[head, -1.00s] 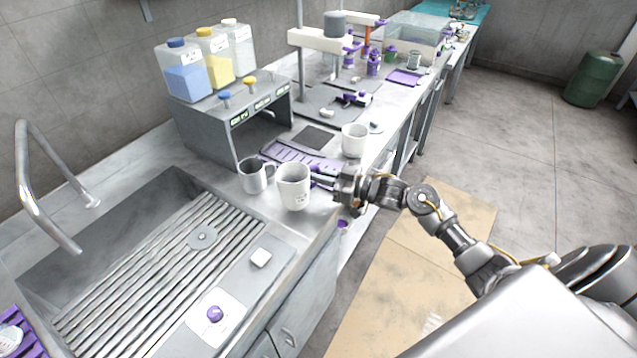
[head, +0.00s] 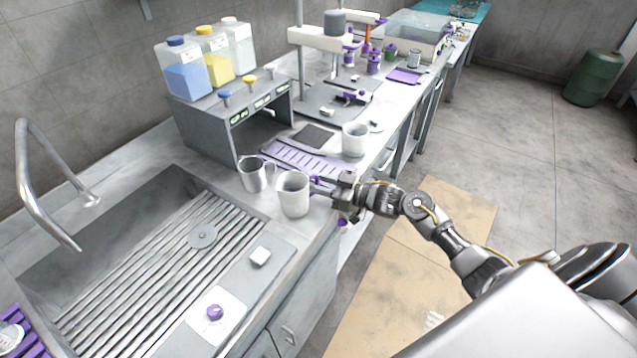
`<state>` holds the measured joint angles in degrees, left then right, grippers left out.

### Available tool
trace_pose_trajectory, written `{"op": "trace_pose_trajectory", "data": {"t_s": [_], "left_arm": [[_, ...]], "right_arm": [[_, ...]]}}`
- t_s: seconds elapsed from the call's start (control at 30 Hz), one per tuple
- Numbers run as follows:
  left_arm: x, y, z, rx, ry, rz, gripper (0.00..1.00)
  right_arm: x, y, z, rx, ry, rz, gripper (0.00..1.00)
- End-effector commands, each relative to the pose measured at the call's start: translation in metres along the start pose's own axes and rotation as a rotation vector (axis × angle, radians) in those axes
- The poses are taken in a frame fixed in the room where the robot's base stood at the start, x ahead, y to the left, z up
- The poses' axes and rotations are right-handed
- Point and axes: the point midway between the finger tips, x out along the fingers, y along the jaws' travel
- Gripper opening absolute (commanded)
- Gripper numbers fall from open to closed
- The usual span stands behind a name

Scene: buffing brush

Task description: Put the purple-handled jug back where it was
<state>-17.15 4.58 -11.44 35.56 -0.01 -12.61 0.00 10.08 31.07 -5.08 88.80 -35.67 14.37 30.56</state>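The purple-handled jug (head: 293,197) is a white, upright jug at the counter's front edge, just right of the sink. My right gripper (head: 322,187) reaches in from the right at its handle side and appears shut on the handle. The fingers and jug wall hide most of the handle, with a little purple showing. I cannot tell whether the jug's base touches the counter. My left gripper is not in view.
A grey metal jug (head: 254,174) stands close to the left. Another white jug (head: 354,140) stands behind, beside a purple slatted tray (head: 296,158). The sink (head: 120,235) lies to the left. A grey dispenser rack (head: 215,125) stands at the back.

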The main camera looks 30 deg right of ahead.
Motion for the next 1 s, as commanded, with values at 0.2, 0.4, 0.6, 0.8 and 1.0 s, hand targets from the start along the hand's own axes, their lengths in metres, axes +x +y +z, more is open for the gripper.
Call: {"op": "trace_pose_trajectory", "data": {"t_s": [0.2,0.4,0.6,0.8,1.0], "left_arm": [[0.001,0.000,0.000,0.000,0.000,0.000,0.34],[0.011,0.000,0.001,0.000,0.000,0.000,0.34],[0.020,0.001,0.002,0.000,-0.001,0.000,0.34],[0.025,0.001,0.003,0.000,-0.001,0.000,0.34],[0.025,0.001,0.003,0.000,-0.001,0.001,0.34]], "right_arm": [[-0.006,0.000,-0.001,0.000,-0.001,0.000,0.32],[-0.043,0.000,0.002,-0.002,-0.004,0.001,0.32],[-0.085,0.000,0.001,-0.001,-0.004,0.001,0.32],[-0.111,0.000,-0.001,0.000,-0.001,0.000,0.32],[-0.120,0.000,-0.003,0.000,0.000,0.000,0.32]]}}
